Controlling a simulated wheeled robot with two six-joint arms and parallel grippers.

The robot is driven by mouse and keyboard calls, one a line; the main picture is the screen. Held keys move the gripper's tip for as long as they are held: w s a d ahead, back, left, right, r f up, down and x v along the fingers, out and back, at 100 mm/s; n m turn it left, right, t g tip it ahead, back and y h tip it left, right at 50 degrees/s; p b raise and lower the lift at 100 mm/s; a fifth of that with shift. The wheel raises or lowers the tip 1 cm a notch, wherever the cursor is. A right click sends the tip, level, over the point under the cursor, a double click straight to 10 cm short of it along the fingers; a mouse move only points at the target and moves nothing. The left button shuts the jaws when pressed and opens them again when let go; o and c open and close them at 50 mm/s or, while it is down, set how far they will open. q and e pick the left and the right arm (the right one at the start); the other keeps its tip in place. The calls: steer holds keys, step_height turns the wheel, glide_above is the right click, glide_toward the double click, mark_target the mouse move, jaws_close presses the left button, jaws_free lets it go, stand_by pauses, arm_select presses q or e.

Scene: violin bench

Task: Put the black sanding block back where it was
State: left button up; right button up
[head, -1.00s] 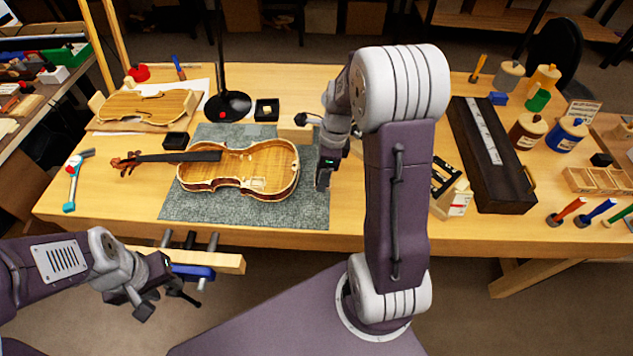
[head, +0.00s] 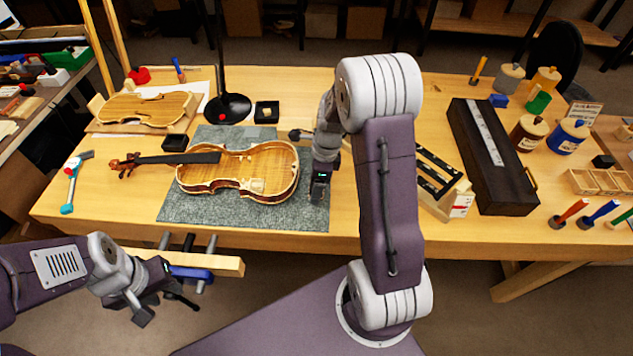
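A small black block (head: 603,161) sits on the bench at the far right; I cannot tell whether it is the sanding block. My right gripper (head: 319,200) is low over the right edge of the grey mat (head: 230,215), to the right of the violin body (head: 240,170). Its fingers are dark and seen from behind, so I cannot tell whether they hold anything. My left gripper (head: 166,305) is open and empty in front of the bench's front edge, below the clamp.
A wooden rack with black slots (head: 440,178) stands right of my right arm, beside a long dark case (head: 490,155). A black lamp base (head: 228,107), an open black box (head: 267,111) and a small black tray (head: 174,142) lie behind the violin. Jars stand at right.

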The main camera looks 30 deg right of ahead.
step_height(320, 180, up, 11)
steer(key=d+p, duration=0.1)
steer(key=p, duration=0.2)
steer(key=s+a+f+n, duration=0.1)
steer(key=s+n, duration=0.3)
steer(key=n, duration=0.4)
steer(key=s+a+f+n+h, duration=0.1)
steer(key=s+a+n, duration=0.3)
steer(key=n, duration=0.4)
steer(key=s+a+f+n, duration=0.2)
steer(key=s+a+n, duration=0.1)
steer(key=n, duration=0.5)
steer(key=shift+s+a, duration=0.25)
steer(key=shift+s, duration=0.6)
step_height(320, 180, up, 3)
steer(key=p, duration=0.3)
